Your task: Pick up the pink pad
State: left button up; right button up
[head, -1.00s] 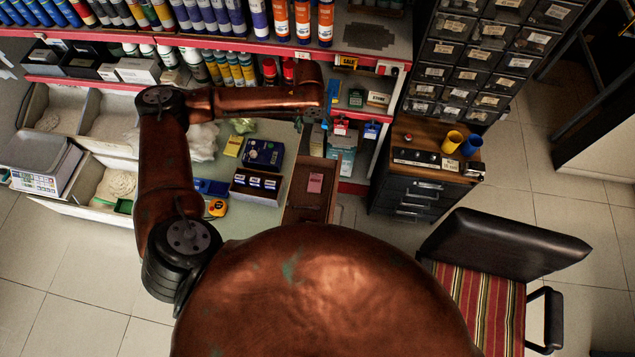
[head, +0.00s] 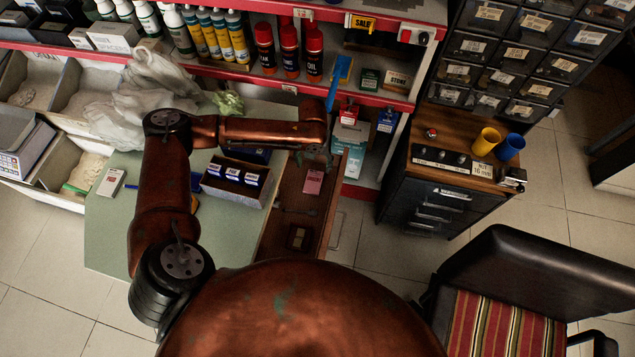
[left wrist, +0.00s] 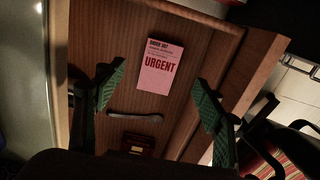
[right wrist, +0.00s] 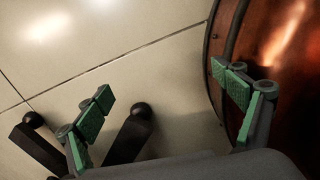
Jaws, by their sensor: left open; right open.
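The pink pad (head: 313,182) lies in an open wooden drawer (head: 285,222) in the head view. In the left wrist view the pad (left wrist: 159,66) is marked "URGENT" and lies flat on the drawer bottom. My left gripper (head: 318,155) hangs over the drawer, just beyond the pad in the head view. In the left wrist view its green-padded fingers (left wrist: 160,95) are spread wide, one to each side of the pad, and hold nothing. My right gripper (right wrist: 168,95) is open and empty above the tiled floor, next to my copper body. It does not show in the head view.
A dark stick-like item (left wrist: 135,116) and a small brown box (left wrist: 138,144) share the drawer. The green counter (head: 228,232) with small boxes (head: 236,180) is left of it. A drawer cabinet (head: 440,190) and striped chair (head: 505,325) stand right.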

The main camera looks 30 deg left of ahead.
aim_at(314, 179)
pick_arm(q)
notch_tip(314, 179, down, 4)
jog(key=shift+s+r+b, duration=0.1)
jog(key=shift+r+b, duration=0.15)
jog(key=shift+b, duration=0.3)
jog(key=f, duration=0.2)
jog(key=f+b, duration=0.1)
jog(key=f, duration=0.1)
jog(key=shift+s+d+b, duration=0.15)
jog(key=shift+d+b, duration=0.05)
jog(key=shift+b, duration=0.1)
jog(key=shift+f, duration=0.3)
pick_arm(e)
jog(key=w, duration=0.1)
jog(key=w+f, duration=0.1)
jog(key=w, duration=0.1)
jog(key=shift+w+a+f, duration=0.25)
jog(key=shift+a+f, duration=0.05)
jog(key=shift+a, duration=0.05)
pick_arm(q)
jog(key=shift+c, duration=0.2)
jog(key=c, duration=1.2)
pick_arm(e)
jog(key=shift+s+d, duration=0.1)
jog(key=shift+d, duration=0.25)
